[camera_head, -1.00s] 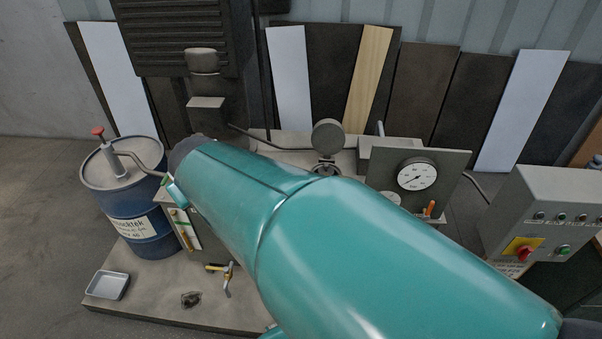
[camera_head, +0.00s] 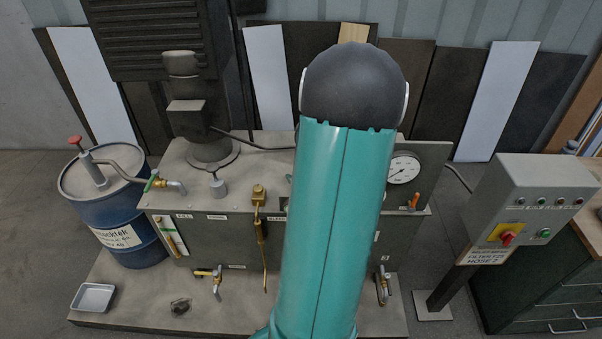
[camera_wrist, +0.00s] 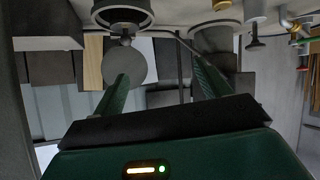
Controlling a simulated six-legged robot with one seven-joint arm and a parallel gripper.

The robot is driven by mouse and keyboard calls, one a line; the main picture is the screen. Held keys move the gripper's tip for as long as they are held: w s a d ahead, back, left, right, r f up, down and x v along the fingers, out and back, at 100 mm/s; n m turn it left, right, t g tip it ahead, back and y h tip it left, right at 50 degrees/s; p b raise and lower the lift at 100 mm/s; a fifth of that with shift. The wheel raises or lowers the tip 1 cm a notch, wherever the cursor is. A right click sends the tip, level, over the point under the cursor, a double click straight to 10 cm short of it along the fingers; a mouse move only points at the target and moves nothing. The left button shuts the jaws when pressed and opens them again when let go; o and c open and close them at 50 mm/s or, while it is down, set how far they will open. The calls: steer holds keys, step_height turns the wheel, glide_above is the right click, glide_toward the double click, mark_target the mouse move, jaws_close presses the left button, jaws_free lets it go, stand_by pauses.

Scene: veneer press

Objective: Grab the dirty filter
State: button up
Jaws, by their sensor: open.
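I cannot make out a dirty filter for sure in either view. In the wrist view, which hangs upside down, my gripper (camera_wrist: 160,72) is open, with its two green fingers apart and nothing between them. A round metal fitting (camera_wrist: 122,12) and a grey disc (camera_wrist: 124,62) show beyond the left finger. In the head view my teal arm hides the gripper and the middle of the grey tank unit (camera_head: 215,240). A small dark lump (camera_head: 180,306) lies on the floor plate; I cannot tell what it is.
A blue drum (camera_head: 115,210) with a pump stands left of the tank. A shallow tray (camera_head: 93,298) lies at the plate's front left. Brass valves (camera_head: 258,215) stick out from the tank front. A pressure gauge (camera_head: 404,169) and a control box (camera_head: 530,205) stand at right.

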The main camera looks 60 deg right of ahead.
steer(key=s+d+f+m+t, duration=0.1)
steer(key=s+d+f+m, duration=0.2)
steer(key=s, duration=0.4)
steer(key=shift+n+h, duration=0.5)
steer(key=shift+n, duration=0.1)
steer(key=x, duration=1.4)
steer(key=shift+a+f, duration=0.3)
steer(key=c, duration=1.2)
steer(key=shift+r, duration=0.1)
